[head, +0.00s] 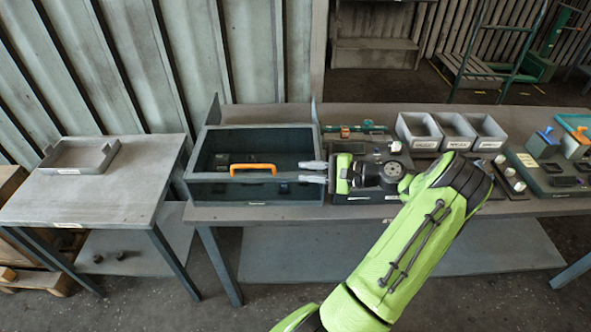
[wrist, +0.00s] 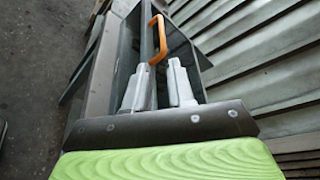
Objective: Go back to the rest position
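My gripper (head: 303,172) points left at the right end of a dark open-topped box (head: 255,191) on the workbench. Its two pale fingers are apart with nothing visible between them. An orange handle (head: 253,167) stands at the box, a little left of the fingertips and apart from them in the head view. In the wrist view my gripper (wrist: 157,66) is also open, and the orange handle (wrist: 157,38) shows beyond the fingertips. Small dark items lie inside the box, too dim to identify.
The workbench (head: 370,212) holds grey bins (head: 418,131) and a dark board with small parts (head: 560,180) to the right. A teal-and-orange item (head: 355,130) lies behind my gripper. A side table (head: 90,190) with a shallow grey tray (head: 80,156) stands left, mostly clear.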

